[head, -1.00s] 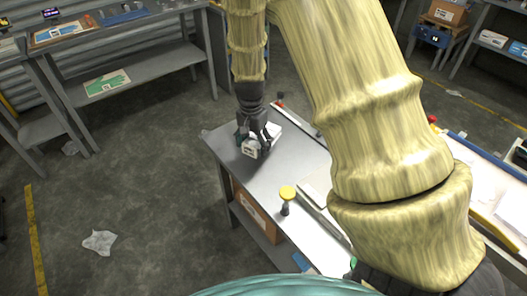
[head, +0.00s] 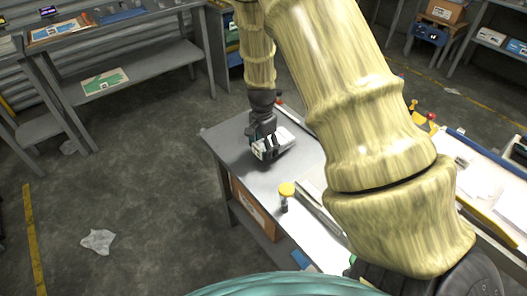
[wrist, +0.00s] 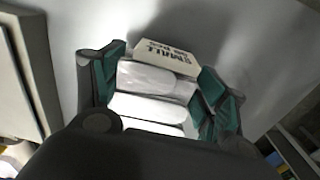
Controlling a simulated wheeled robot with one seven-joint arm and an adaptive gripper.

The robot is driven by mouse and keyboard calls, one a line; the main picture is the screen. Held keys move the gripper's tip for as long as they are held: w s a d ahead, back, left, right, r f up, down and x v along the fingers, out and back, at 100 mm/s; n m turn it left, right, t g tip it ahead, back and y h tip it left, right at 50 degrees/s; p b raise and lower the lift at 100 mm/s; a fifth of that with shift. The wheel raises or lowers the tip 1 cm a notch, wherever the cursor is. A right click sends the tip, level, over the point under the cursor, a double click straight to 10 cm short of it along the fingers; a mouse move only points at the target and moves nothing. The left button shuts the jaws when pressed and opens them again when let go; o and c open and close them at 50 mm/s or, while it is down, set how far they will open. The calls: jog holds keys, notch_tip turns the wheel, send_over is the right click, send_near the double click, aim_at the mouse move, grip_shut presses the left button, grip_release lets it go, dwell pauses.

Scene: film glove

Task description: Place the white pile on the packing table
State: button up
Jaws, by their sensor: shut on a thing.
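The white pile (wrist: 150,105) is a short stack of white, rounded packs with a cream card printed "SMALL" (wrist: 165,55) at one end. In the wrist view it sits between the green-padded fingers of my gripper (wrist: 160,95), which is shut on it. In the head view my gripper (head: 263,140) holds the white pile (head: 280,143) over the left end of the grey packing table (head: 235,135). I cannot tell whether the pile touches the table top. The fingers and palm hide part of the pile.
A yellow-capped item (head: 287,190) stands on the table in front of the pile. A long rail (head: 320,208) lies to its right. Bare table top lies around the pile's left side.

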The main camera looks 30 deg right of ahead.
notch_tip(320, 180, down, 3)
jog(key=shift+d+f, duration=0.1)
dwell(0.3)
jog(key=o, duration=1.2)
jog(key=shift+f, duration=0.1)
jog(key=shift+c, duration=0.2)
jog(key=r+b, duration=0.1)
jog(key=r, duration=1.1)
jog(key=shift+w+r+b, duration=0.15)
jog(key=shift+w+b, duration=0.05)
jog(key=shift+b, duration=0.1)
